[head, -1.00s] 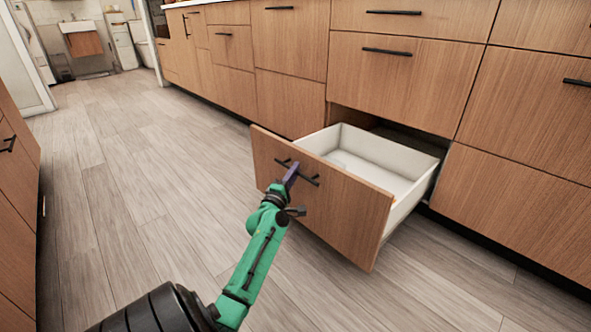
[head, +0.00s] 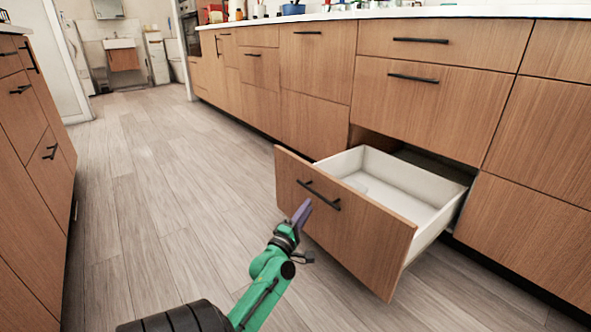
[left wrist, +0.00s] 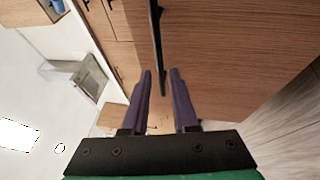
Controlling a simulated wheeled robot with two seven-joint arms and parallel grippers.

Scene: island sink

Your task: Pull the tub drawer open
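The tub drawer (head: 345,222) has a wooden front and a white inside. It stands pulled out from the bottom row of the cabinets in the head view. Its black bar handle (head: 318,195) is on the front, and it also shows in the left wrist view (left wrist: 156,40). My right gripper is out of view.
Closed wooden cabinets (head: 425,105) line the right side under a white counter (head: 455,12). More drawers (head: 30,120) stand on the left. The wood floor (head: 165,200) between them is clear, back to a distant sink (head: 122,50).

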